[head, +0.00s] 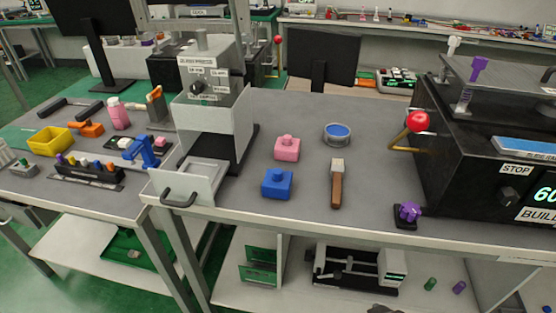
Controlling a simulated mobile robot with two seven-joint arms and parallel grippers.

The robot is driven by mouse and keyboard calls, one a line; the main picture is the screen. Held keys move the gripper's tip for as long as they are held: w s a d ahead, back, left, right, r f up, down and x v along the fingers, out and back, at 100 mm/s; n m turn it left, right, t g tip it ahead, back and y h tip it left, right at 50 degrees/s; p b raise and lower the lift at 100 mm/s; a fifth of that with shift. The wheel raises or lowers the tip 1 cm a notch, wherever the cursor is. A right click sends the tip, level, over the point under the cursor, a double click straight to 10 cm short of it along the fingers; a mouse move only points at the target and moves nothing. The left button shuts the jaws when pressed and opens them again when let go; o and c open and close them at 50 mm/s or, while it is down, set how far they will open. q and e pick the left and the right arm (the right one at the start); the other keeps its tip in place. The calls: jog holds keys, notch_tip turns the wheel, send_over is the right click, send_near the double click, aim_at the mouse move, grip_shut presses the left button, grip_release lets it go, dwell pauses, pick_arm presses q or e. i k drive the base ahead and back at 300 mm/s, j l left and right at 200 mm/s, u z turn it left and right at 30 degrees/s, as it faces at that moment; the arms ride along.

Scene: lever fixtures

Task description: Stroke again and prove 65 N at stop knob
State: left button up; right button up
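A black lever fixture (440,160) stands at the right end of the table. A lever with a red ball (417,122) on a brass-coloured arm sticks out from its left side. On its front, a dark stop knob (508,197) sits below a white STOP label (516,170). The green display (545,194) beside the knob shows "60", cut off by the picture edge, so its full reading cannot be told. A label starting "BUILD" lies below it. Neither of my grippers shows in the head view.
A purple knob (408,212) on a black base stands at the table's front edge. Pink (287,148) and blue (277,183) blocks, a blue-topped round dish (337,132) and a wooden-handled tool (337,184) lie mid-table. A grey glass-fronted press (207,85) stands left.

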aim_at(509, 196)
jog(key=z, duration=1.85)
